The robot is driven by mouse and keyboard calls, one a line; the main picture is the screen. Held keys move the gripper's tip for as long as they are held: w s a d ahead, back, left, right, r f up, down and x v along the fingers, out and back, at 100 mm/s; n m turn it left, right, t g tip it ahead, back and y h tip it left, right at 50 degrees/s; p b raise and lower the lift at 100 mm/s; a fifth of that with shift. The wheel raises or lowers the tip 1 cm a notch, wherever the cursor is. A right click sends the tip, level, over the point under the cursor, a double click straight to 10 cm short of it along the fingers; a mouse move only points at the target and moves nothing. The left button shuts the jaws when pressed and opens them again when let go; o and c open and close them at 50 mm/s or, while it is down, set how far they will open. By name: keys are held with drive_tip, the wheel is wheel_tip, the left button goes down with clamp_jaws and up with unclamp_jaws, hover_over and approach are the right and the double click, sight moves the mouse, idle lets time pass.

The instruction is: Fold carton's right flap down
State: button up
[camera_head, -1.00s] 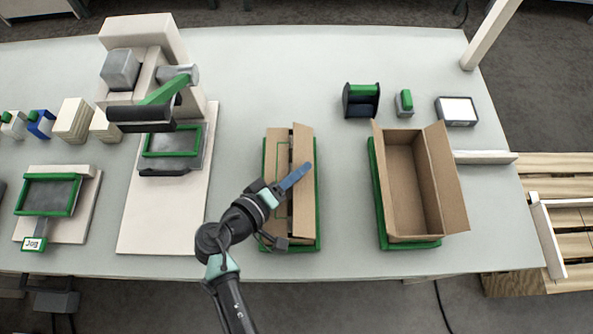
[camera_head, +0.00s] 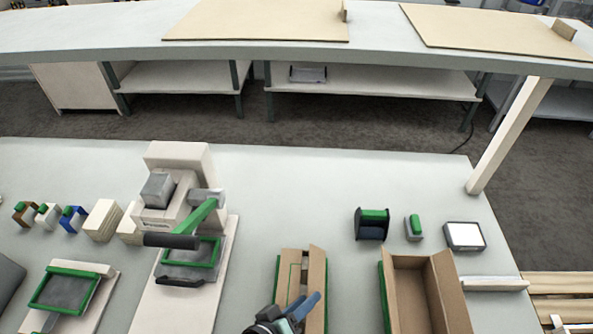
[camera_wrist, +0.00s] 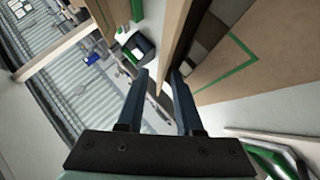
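The brown carton (camera_head: 287,265) stands on a green-edged base at the lower middle of the head view, its lower part cut off. Its left flap (camera_head: 291,285), with a green outline, lies about flat and also shows in the wrist view (camera_wrist: 265,35). The right flap (camera_head: 317,262) stands raised, with a dark gap beside the left flap. My gripper (camera_head: 315,300) is over the carton at the right flap. In the wrist view, the gripper's two blue fingers (camera_wrist: 160,78) are apart, with a narrow brown panel, seemingly the right flap (camera_wrist: 174,30), just beyond their tips. Contact cannot be told.
A second, open carton (camera_head: 443,285) stands to the right. A dark green-topped holder (camera_head: 372,224), a small green-topped block (camera_head: 414,228) and a white-topped pad (camera_head: 464,236) lie behind. A press-like machine (camera_head: 180,200) stands left. Bare table lies between.

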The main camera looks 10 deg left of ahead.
drive_tip(key=b+v, duration=0.2)
drive_tip(key=v, duration=0.8)
drive_tip(key=shift+s+a, duration=0.1)
drive_tip(key=shift+s, duration=0.15)
drive_tip(key=w+r+m+t+y, duration=0.1)
drive_tip(key=w+r+m+y, duration=0.1)
drive_tip(key=w+r, duration=0.6)
drive_tip(key=w+d+r+m+t+y, duration=0.1)
drive_tip(key=w+r+m, duration=0.1)
drive_tip(key=w+r, duration=0.6)
drive_tip(key=shift+w+r+y+b, duration=0.15)
drive_tip(key=shift+r+y+b, duration=0.3)
drive_tip(key=shift+r, duration=2.8)
drive_tip(key=shift+d+t, duration=0.1)
drive_tip(key=shift+t, duration=0.2)
